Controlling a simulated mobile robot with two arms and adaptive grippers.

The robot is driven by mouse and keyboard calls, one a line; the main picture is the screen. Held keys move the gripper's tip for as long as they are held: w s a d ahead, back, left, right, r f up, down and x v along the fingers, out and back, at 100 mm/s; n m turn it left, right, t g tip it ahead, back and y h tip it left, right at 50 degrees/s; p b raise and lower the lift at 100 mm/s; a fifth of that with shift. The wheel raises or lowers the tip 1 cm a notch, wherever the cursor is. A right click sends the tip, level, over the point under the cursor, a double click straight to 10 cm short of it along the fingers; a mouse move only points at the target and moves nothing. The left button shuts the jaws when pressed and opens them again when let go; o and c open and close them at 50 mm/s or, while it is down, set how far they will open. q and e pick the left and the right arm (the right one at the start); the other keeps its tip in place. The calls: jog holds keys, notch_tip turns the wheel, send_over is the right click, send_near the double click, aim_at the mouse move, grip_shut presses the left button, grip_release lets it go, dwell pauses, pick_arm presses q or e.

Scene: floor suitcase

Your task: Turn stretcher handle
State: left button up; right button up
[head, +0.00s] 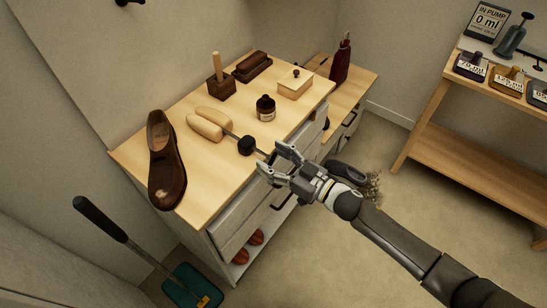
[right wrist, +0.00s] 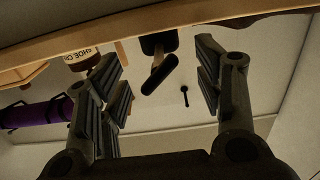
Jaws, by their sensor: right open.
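The shoe stretcher (head: 210,124), with pale wooden halves, lies on the wooden top between the brown shoe and the black jar. Its metal rod ends in a black handle (head: 246,146) near the top's front edge. My right gripper (head: 277,161) is open at that edge, just right of the handle, with its fingers pointing toward it. In the right wrist view a dark bar (right wrist: 159,75), seemingly the handle, shows between the open fingers; I see no clear contact. The brown shoe (head: 166,165) stands at the left end of the top, apart from the stretcher. My left gripper is out of view.
A black jar (head: 265,108), a brush block (head: 220,86), a dark brush (head: 253,67) and a pale box (head: 295,84) stand farther back on the cabinet top (head: 185,190). A dustpan (head: 192,287) lies at lower left. A shelf table (head: 470,150) stands at right.

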grip_shut()
dwell(0.5)
jog(key=shift+n, duration=0.3)
jog(key=n, duration=0.3)
jog(key=shift+a+n, duration=0.1)
jog(key=shift+n, duration=0.2)
jog(key=n, duration=0.4)
jog(key=shift+s+f+n+b, duration=0.1)
jog(key=shift+n+b, duration=0.2)
jog(key=shift+b, duration=0.1)
jog(key=n+b, duration=0.1)
jog(key=n, duration=0.3)
jog(key=shift+f, duration=0.1)
jog(key=shift+n+b, duration=0.75)
jog(key=shift+n, duration=1.75)
